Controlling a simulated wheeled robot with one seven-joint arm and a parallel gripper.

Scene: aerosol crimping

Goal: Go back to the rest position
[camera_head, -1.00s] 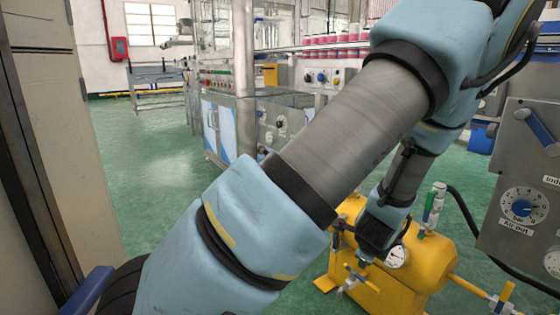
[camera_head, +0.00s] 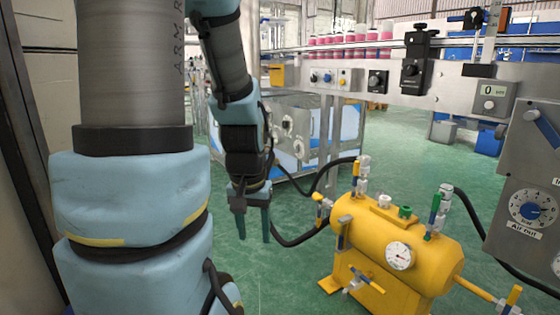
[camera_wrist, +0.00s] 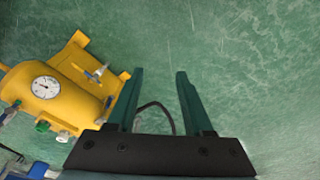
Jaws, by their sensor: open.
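My gripper (camera_head: 254,238) hangs at the end of my arm in the head view, fingers pointing down, left of the yellow tank. It is empty. In the wrist view my gripper (camera_wrist: 158,74) shows its two dark green fingers apart, with only green floor and a black hose behind them. The yellow tank (camera_head: 385,232) stands on the floor to the right, with a round gauge (camera_head: 399,256), valves and a black hose.
A grey panel with an air-out dial (camera_head: 533,207) stands at the right edge. A conveyor line (camera_head: 385,80) with pink-and-white cans and control knobs runs across the back. A steel cabinet (camera_head: 300,125) stands behind my gripper.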

